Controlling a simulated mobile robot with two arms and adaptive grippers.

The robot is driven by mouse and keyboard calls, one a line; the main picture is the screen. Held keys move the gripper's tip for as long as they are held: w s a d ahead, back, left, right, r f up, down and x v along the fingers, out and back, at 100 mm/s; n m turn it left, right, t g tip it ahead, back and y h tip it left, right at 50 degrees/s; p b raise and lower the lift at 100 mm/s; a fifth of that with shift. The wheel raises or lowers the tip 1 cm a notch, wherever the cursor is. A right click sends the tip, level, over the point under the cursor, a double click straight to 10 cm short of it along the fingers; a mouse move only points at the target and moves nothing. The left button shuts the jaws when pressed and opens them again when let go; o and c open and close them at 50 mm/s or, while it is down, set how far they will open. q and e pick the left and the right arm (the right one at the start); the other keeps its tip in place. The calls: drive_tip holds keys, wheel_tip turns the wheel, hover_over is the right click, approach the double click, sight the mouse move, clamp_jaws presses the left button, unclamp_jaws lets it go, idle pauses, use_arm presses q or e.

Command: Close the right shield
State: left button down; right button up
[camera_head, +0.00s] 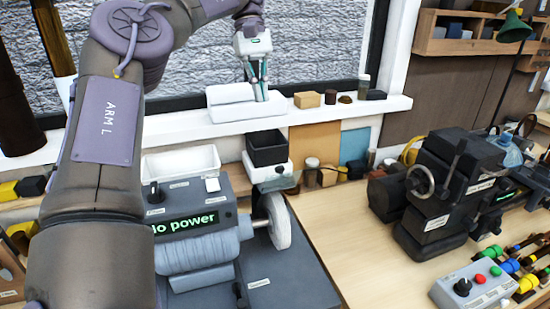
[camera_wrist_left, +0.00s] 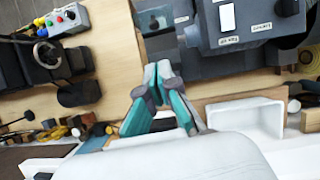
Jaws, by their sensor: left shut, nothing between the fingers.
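The bench grinder (camera_head: 205,200) stands on the left of the workbench, its display reading "No power". A pale grinding wheel (camera_head: 278,222) is on its right end. A small clear panel (camera_head: 281,183), which looks like the right shield, sticks out above this wheel; its exact angle is hard to tell. My left gripper (camera_head: 261,95) is shut and empty, above the white sill behind the grinder, apart from the panel. In the left wrist view its fingertips (camera_wrist_left: 157,72) meet, with the grinder body (camera_wrist_left: 250,25) beyond to the upper right. My right gripper is out of view.
Small blocks and jars (camera_head: 308,99) line the sill. A dark machine (camera_head: 440,190) and a control box (camera_head: 474,286) stand to the right. Bare bench (camera_head: 350,240) lies between.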

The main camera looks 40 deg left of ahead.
use_arm(q)
drive_tip(key=f, duration=0.1)
approach(281, 181)
drive_tip(key=w+a+f, duration=0.2)
drive_tip(key=a+f, duration=0.1)
drive_tip(key=a, duration=0.1)
drive_tip(key=d+p, duration=0.1)
drive_tip(key=s+d+f+p, duration=0.1)
drive_tip(key=shift+d+f, duration=0.15)
drive_tip(key=shift+d, duration=0.25)
drive_tip(key=shift+s+d+f, duration=0.25)
drive_tip(key=shift+d, duration=0.35)
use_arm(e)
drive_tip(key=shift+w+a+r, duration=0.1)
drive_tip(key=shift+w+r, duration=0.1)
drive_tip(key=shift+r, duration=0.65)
use_arm(q)
drive_tip(key=shift+w+a+f, duration=0.1)
drive_tip(key=shift+a, duration=0.05)
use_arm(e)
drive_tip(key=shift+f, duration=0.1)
